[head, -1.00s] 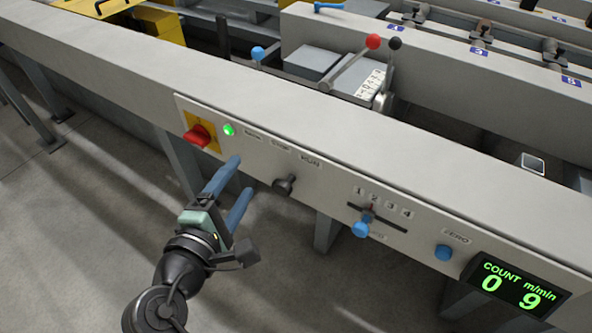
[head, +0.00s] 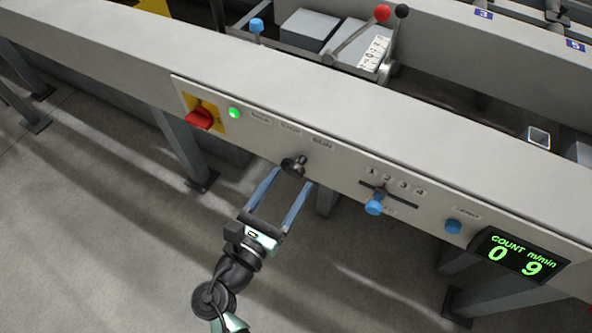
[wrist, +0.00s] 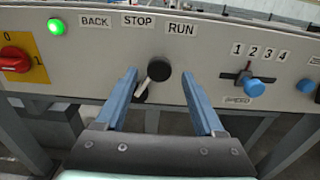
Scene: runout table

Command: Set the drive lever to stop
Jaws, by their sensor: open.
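The drive lever has a black knob (wrist: 158,70) on a short pale shaft. In the wrist view it leans up and right from its dark pivot, towards the RUN label (wrist: 182,28) and off the STOP label (wrist: 138,20). The lever also shows in the head view (head: 294,166) on the panel front. My gripper (head: 289,180) is open, its two blue fingers pointing at the lever from below. In the wrist view the knob appears between the fingertips (wrist: 159,74), with a gap on each side; whether they reach its depth is unclear.
Left of the lever are a green lamp (head: 234,113) and a red rotary switch (head: 199,118). To the right are a blue-knobbed slider (head: 374,206), a blue button (head: 453,226) and a display (head: 518,255) reading 0 and 9.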

